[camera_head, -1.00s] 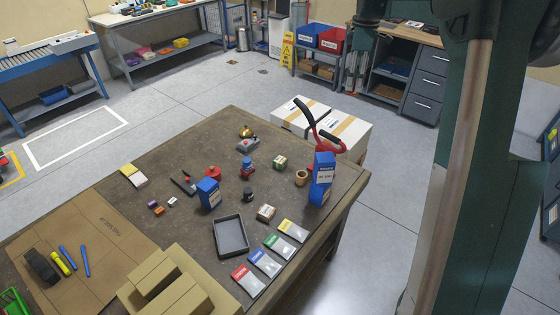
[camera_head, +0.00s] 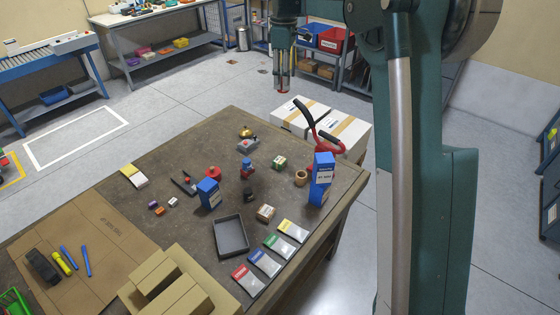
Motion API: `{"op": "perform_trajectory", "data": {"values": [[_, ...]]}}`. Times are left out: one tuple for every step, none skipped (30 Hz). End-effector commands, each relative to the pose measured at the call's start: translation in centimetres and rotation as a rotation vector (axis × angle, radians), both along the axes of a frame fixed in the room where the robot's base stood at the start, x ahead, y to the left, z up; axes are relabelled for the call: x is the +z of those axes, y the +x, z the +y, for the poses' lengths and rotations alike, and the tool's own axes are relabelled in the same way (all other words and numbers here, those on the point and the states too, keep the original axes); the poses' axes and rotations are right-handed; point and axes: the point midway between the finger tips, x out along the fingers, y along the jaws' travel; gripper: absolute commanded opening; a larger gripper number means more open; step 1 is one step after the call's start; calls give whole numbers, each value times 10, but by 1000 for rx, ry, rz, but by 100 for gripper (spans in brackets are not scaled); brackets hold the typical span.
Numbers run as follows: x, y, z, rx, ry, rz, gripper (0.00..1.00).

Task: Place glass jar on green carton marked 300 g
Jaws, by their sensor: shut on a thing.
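My gripper (camera_head: 283,80) hangs at the top middle of the view, pointing down, well above and beyond the table's far edge. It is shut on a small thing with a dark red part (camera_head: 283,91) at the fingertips. The thing is too small and too covered by the fingers to tell whether it is the glass jar. A small green carton (camera_head: 280,162) with a pale label stands on the table, right of the middle. Its marking is too small to read. The gripper is apart from it.
The brown table (camera_head: 225,130) holds a tall blue carton (camera_head: 322,172), a shorter blue carton (camera_head: 208,193), a brown pot (camera_head: 301,178), a grey tray (camera_head: 231,237) and a small dark jar (camera_head: 249,194).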

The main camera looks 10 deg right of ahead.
Motion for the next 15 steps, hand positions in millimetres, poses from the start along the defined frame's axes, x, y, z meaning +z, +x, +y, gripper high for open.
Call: {"op": "perform_trajectory", "data": {"values": [[0,0,10,4,0,0,12],[0,0,15,4,0,0,12],[-9,1,13,1,0,0,12],[-14,1,12,1,0,0,12],[-19,1,12,1,0,0,12],[-26,1,12,1,0,0,12],[-31,1,12,1,0,0,12],[-38,1,12,1,0,0,12],[-46,1,12,1,0,0,12],[-52,1,12,1,0,0,12],[-58,0,12,1,0,0,12],[-68,1,12,1,0,0,12],[-76,1,12,1,0,0,12],[-84,0,12,1,0,0,12],[-94,1,12,1,0,0,12]]}}
